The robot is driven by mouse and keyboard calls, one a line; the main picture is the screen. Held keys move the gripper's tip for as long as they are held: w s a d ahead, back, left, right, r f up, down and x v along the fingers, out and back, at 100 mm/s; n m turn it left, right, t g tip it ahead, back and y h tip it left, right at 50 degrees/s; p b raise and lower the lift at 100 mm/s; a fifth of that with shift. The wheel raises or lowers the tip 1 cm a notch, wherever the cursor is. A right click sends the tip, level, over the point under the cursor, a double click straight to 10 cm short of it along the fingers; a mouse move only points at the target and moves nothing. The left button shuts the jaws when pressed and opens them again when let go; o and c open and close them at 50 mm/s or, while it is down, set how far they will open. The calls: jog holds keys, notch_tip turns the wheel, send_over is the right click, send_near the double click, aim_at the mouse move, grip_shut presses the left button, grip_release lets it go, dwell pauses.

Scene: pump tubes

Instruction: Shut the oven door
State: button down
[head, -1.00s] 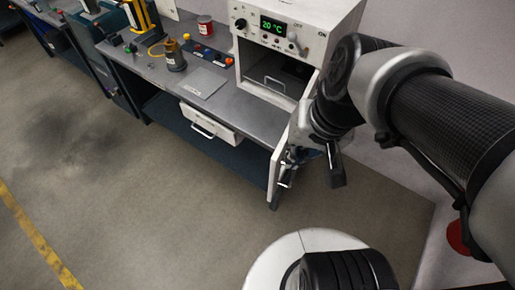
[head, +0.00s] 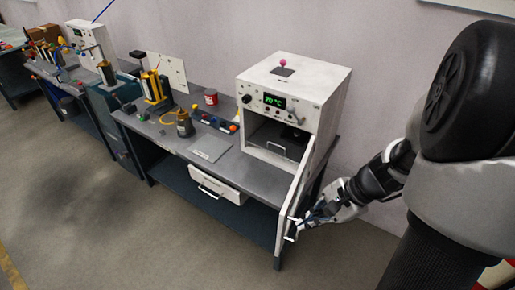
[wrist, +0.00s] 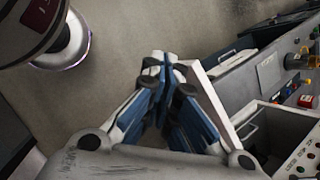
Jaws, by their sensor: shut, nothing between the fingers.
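The white oven (head: 294,90) stands at the right end of the grey bench, its display reading 20 °C. Its door (head: 297,190) is wide open and sticks out past the bench's front edge; a handle (head: 293,228) shows near its free end. My gripper (head: 308,219) is shut and empty at the right, outer face of the door, close to that end. In the wrist view the closed fingers (wrist: 165,62) lie beside the door (wrist: 208,100) and partly hide it. I cannot tell whether they touch it. The oven's open chamber (wrist: 262,135) shows at the lower right.
A white drawer (head: 218,186) under the bench top (head: 245,168) is partly open. The floor in front is clear. A wall is behind.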

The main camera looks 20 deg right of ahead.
aim_at(298, 234)
jog(key=s+d+f+m+t+y+p, duration=0.1)
jog(key=s+d+f+m+t+p, duration=0.2)
jog(key=d+f+m, duration=0.45)
jog(key=shift+m, duration=0.85)
jog(key=b+x, duration=0.1)
jog(key=x, duration=0.2)
jog(key=w+r+b+x, duration=0.1)
jog(key=x, duration=0.3)
jog(key=a+b+x, duration=0.1)
jog(key=x, duration=0.3)
jog(key=shift+w+a+r, duration=0.1)
jog(key=shift+w+r, duration=0.2)
jog(key=shift+w, duration=0.05)
jog(key=shift+w+a, duration=0.35)
